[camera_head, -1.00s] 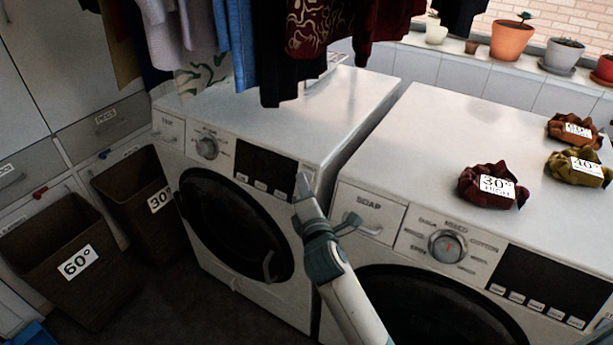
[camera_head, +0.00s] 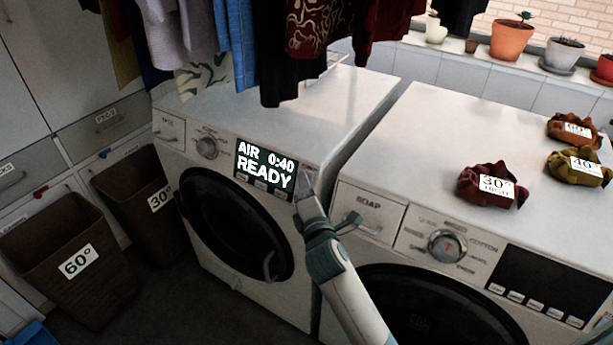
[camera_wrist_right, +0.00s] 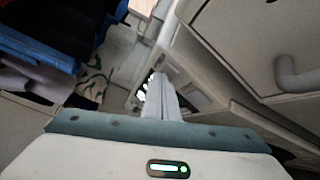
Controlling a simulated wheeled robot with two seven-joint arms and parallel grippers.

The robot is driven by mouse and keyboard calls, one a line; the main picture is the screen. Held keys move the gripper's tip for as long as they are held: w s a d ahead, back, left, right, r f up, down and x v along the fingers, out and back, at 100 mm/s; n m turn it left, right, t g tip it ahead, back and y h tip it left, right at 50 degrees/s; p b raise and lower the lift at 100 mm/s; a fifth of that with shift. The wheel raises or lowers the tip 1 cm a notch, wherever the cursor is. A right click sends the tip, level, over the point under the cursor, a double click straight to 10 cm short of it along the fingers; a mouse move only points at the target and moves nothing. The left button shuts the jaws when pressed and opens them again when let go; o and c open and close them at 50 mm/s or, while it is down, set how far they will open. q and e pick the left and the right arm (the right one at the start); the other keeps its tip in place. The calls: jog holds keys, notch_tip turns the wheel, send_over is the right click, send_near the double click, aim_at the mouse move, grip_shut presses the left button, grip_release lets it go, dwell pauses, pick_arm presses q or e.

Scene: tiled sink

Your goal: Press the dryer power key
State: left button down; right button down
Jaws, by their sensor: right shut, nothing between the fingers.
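The dryer (camera_head: 320,105) is the left white machine, with a round dark door. Its display (camera_head: 266,167) is lit and reads "AIR 0:40 READY". My right gripper (camera_head: 304,178) is shut and empty, with its tips at the right end of the dryer's control panel, just right of the display. The power key is not clear in the head view; the fingertips cover that part of the panel. In the right wrist view the closed fingers (camera_wrist_right: 160,82) point at the panel, and I cannot tell whether they touch it. My left gripper is not in view.
A second white machine (camera_head: 430,130) with a soap drawer stands close on the right, with several labelled cloth bundles on top. Clothes (camera_head: 240,40) hang over the dryer. Brown baskets (camera_head: 72,250) stand at left. Potted plants line the windowsill.

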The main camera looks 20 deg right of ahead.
jog(key=shift+a+r, duration=0.1)
jog(key=shift+s+a+r+p, duration=0.1)
jog(key=shift+s+a+p, duration=0.2)
jog(key=shift+p, duration=0.05)
jog(key=s+a+r+p, duration=0.2)
jog(key=s+a, duration=0.1)
jog(key=a, duration=0.1)
jog(key=shift+s+a+p, duration=0.25)
jog(key=shift+p, duration=0.15)
dwell(0.4)
dwell(1.3)
